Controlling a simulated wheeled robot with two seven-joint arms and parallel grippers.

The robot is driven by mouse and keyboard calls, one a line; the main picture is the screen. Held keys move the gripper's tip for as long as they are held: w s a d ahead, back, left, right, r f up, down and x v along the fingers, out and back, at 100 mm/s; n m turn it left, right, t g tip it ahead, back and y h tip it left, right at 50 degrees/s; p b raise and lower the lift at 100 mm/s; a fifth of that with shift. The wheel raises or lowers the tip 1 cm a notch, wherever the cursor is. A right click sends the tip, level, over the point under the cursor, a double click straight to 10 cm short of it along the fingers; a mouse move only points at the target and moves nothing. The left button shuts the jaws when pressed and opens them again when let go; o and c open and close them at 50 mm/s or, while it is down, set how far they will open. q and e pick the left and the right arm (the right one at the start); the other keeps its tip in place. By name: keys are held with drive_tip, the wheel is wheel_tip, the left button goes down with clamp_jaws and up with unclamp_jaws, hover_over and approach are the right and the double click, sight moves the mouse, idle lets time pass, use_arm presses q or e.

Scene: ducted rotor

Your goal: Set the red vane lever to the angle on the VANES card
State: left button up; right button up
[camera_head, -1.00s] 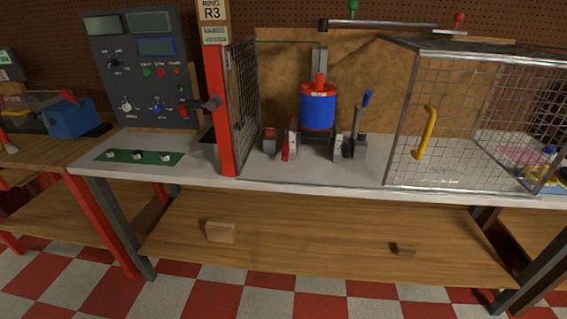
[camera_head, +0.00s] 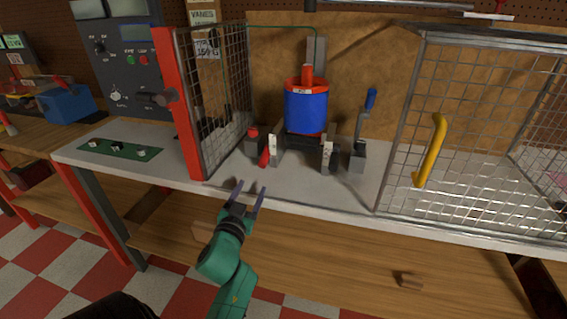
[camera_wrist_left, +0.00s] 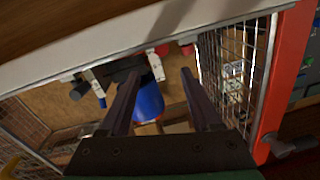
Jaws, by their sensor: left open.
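The red vane lever (camera_head: 264,157) slants down toward the front from a pale block at the left foot of the blue rotor drum (camera_head: 306,110). My left gripper (camera_head: 251,186) is open and empty, just in front of and below the lever, near the bench's front edge. The wrist view (camera_wrist_left: 161,74) shows its two fingers apart, with a red part (camera_wrist_left: 187,48) beyond them. I cannot tell whether that part is the lever. The VANES card (camera_head: 202,17) hangs at the back behind the mesh door; its angle is not readable. My right gripper is not in view.
A red-framed mesh door (camera_head: 178,105) stands open to the left of the lever. A mesh door with a yellow handle (camera_head: 432,150) stands at the right. A blue-handled lever (camera_head: 364,115) rises right of the drum. A control panel (camera_head: 122,60) stands at the left.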

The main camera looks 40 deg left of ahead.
sight(261, 168)
use_arm(q)
drive_tip(key=x, duration=1.3)
drive_tip(key=shift+w+a, duration=0.1)
drive_tip(key=shift+a, duration=0.15)
clamp_jaws()
drive_tip(key=shift+f, duration=0.1)
idle(0.4)
